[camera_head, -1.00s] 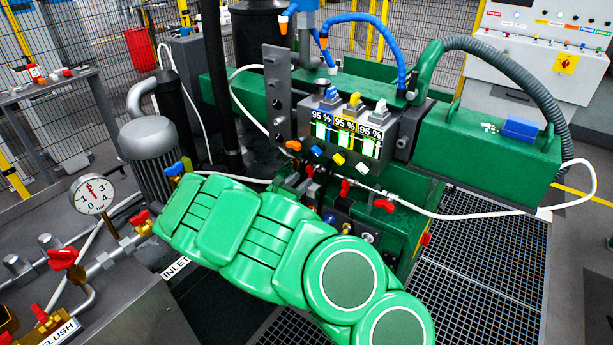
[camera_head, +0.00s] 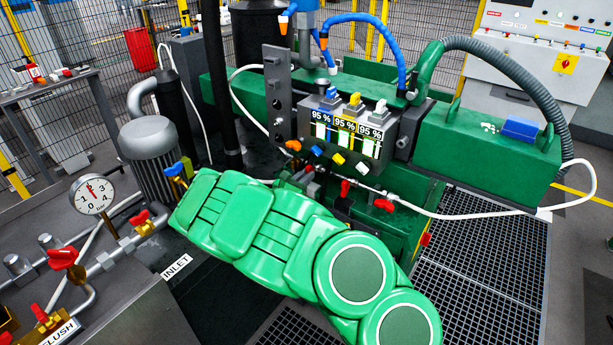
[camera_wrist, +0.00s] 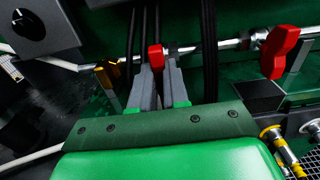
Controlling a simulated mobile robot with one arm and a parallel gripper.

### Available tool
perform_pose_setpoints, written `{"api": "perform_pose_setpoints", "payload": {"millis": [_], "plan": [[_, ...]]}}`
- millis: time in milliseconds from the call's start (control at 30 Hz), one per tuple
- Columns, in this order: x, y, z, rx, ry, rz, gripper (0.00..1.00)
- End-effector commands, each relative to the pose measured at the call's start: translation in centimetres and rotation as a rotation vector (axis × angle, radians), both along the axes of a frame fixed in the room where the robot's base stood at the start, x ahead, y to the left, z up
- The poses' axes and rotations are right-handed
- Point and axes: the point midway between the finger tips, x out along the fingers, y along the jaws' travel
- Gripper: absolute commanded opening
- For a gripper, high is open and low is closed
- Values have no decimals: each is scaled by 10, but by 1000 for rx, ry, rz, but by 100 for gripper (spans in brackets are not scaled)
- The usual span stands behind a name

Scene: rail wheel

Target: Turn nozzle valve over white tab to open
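Red valve handles sit on the pipe below the display block; in the head view one stands upright (camera_head: 345,188) and another lies to its right (camera_head: 383,205). In the wrist view a small red handle (camera_wrist: 155,56) shows between the tips of my gripper (camera_wrist: 158,68). The grey fingers stand close together with a narrow gap; whether they press on it is unclear. A larger red handle (camera_wrist: 280,50) is to the right. A white knob (camera_head: 361,168) sits under the displays; which part is the white tab is unclear.
A yellow-brass piece (camera_wrist: 107,75) is close left of the fingers, and dark vertical hoses (camera_wrist: 209,45) pass close right. The block with 95 % displays (camera_head: 345,135) stands above. A white hose (camera_head: 480,215) loops at right. Floor grating (camera_head: 490,260) is clear.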

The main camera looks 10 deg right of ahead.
Motion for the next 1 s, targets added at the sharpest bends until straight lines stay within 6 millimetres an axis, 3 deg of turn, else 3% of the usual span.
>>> {"api": "perform_pose_setpoints", "payload": {"millis": [267, 700, 1000], "plan": [[0, 0, 0, -6, 6, 1, 0], [0, 1, 0, -249, 249, 2, 0], [0, 1, 0, -285, 284, 2, 0]]}}
